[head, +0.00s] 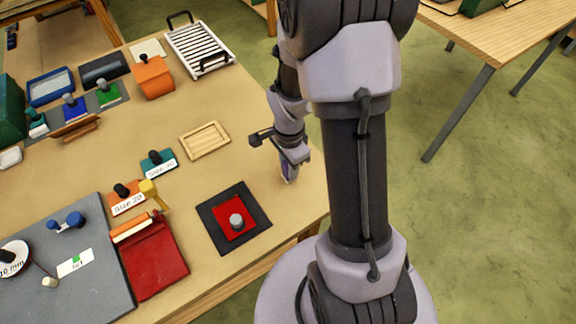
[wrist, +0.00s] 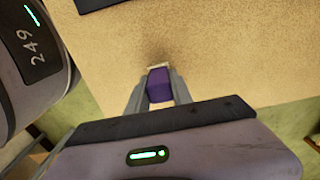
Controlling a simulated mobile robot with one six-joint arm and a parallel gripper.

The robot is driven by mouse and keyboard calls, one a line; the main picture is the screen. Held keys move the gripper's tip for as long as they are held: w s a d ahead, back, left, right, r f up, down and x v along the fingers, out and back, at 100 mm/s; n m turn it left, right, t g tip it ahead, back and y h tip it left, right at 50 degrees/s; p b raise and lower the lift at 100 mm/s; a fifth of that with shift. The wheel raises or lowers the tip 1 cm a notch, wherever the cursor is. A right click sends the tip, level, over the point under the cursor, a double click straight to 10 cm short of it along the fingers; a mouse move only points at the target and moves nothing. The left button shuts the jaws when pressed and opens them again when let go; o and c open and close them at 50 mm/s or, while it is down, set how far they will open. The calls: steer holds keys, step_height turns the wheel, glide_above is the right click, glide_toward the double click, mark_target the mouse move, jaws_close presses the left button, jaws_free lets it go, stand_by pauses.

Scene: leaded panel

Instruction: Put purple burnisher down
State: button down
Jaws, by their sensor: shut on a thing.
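The purple burnisher (wrist: 159,85) is between the two fingers of my gripper (wrist: 157,92) in the wrist view. My gripper is shut on it. In the head view, my gripper (head: 289,172) points down near the right edge of the wooden table (head: 236,88), and a bit of the purple burnisher (head: 289,170) shows at its tip. The burnisher's end is at or just above the tabletop; I cannot tell whether it touches. The fingers partly hide it.
Left of my gripper lie a shallow wooden tray (head: 205,141) and a black mat (head: 258,233) with a red square and a grey knob.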

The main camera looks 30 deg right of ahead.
steer(key=shift+f+b, duration=0.1)
steer(key=shift+b, duration=0.2)
steer(key=c, duration=1.1)
jaws_free()
